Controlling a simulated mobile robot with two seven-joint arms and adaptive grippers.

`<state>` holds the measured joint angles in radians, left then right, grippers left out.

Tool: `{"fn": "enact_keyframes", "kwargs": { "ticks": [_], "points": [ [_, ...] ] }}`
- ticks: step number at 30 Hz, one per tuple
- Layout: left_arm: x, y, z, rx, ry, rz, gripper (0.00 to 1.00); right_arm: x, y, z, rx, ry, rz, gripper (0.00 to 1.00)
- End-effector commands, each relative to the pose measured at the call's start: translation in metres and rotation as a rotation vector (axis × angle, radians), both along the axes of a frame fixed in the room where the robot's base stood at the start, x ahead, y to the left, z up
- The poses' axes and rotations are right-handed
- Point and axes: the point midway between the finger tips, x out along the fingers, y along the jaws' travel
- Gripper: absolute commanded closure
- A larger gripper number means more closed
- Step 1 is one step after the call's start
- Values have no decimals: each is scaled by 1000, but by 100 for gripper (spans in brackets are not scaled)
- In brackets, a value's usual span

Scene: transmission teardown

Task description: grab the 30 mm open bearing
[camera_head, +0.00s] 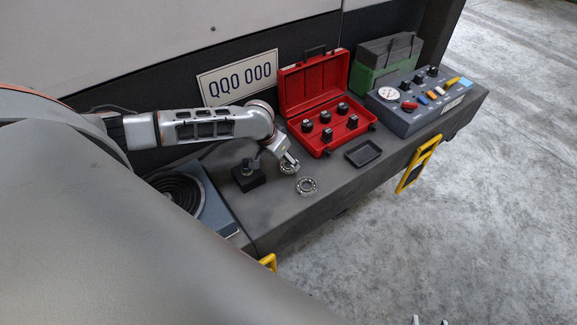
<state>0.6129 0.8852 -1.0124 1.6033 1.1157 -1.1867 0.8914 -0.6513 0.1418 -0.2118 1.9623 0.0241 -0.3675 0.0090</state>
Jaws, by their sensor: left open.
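Two open ring bearings with visible balls are on the dark bench. One bearing (306,186) lies flat and clear near the front edge. The other bearing (288,169) is just behind it, partly hidden by my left gripper (289,161). I cannot read which one is 30 mm. My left gripper is open and points down at the rear bearing; I cannot tell whether its fingers touch it. At the bottom edge, two small grey tips, perhaps of my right gripper (430,321), barely show over the floor.
A black block with a post (248,176) stands just left of the bearings. An open red case (319,120) with black pieces, a small black tray (363,153) and a control box (420,101) are to the right. A round coiled part (181,190) is at left.

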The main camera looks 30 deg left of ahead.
Motion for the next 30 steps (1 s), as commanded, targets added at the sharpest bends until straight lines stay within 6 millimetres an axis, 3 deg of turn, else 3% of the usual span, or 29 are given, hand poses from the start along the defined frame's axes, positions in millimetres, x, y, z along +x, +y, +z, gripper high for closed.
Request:
{"fn": "enact_keyframes", "kwargs": {
  "ticks": [9, 17, 18, 23, 30],
  "points": [
    [18, -2, -38, 0, 0, 0, 38, -2, 0, -15, -1, 6, 0, 60],
    [19, -2, -40, 0, -1, -1, 38, -1, 0, -15, -1, 6, 0, 60],
    [19, -2, -40, 0, -1, -1, 41, -1, 0, -15, 0, 5, 0, 60],
    [19, -2, -40, 0, -1, -1, 82, -1, 1, -14, 1, 4, -1, 60],
    [20, -2, -39, 0, -2, -1, 84, 0, 1, -12, 3, 1, -1, 60]
  ]
}}
